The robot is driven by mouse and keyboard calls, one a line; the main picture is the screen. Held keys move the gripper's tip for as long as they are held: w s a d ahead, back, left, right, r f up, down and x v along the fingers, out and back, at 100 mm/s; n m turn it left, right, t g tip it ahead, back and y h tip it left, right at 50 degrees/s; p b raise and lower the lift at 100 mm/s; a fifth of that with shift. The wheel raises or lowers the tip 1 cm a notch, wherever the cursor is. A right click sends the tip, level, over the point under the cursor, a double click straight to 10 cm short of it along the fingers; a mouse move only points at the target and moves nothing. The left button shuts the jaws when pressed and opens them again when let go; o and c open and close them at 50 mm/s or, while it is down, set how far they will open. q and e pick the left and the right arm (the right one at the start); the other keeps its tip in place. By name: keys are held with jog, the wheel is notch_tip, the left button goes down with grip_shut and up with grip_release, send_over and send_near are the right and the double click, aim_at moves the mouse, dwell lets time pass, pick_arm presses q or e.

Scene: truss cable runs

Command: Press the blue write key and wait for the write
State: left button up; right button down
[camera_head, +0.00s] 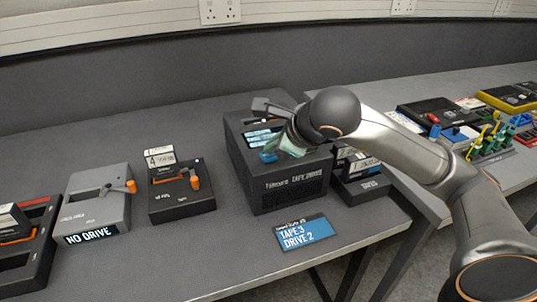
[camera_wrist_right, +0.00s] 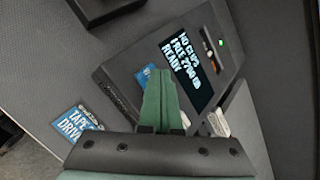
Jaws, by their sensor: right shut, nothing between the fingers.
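The large black unit (camera_head: 285,185) stands near the middle of the table in the head view. The blue key (camera_head: 268,157) shows on its top, just left of my right gripper (camera_head: 287,145). In the right wrist view a blue patch (camera_wrist_right: 144,74), likely the key, shows beside the shut green fingers (camera_wrist_right: 161,78), which hide part of it. I cannot tell whether the fingertips touch it. The unit's screen (camera_wrist_right: 183,64) shows lines ending in "READY", with "FREE 2700 GB". My right gripper is shut and empty. My left gripper is not in view.
A black drive (camera_head: 182,203) with an orange lever and a grey "NO DRIVE" unit (camera_head: 97,207) stand left. A tape holder (camera_head: 362,187) sits close right. A second table holds a black box (camera_head: 437,113) and cables.

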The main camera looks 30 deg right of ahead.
aim_at(273, 157)
jog(key=shift+f+b, duration=0.35)
jog(key=shift+r, duration=0.15)
dwell(0.5)
jog(key=shift+r+p, duration=0.65)
jog(key=shift+r, duration=0.15)
jog(key=shift+r+p, duration=1.85)
jog(key=shift+r, duration=0.7)
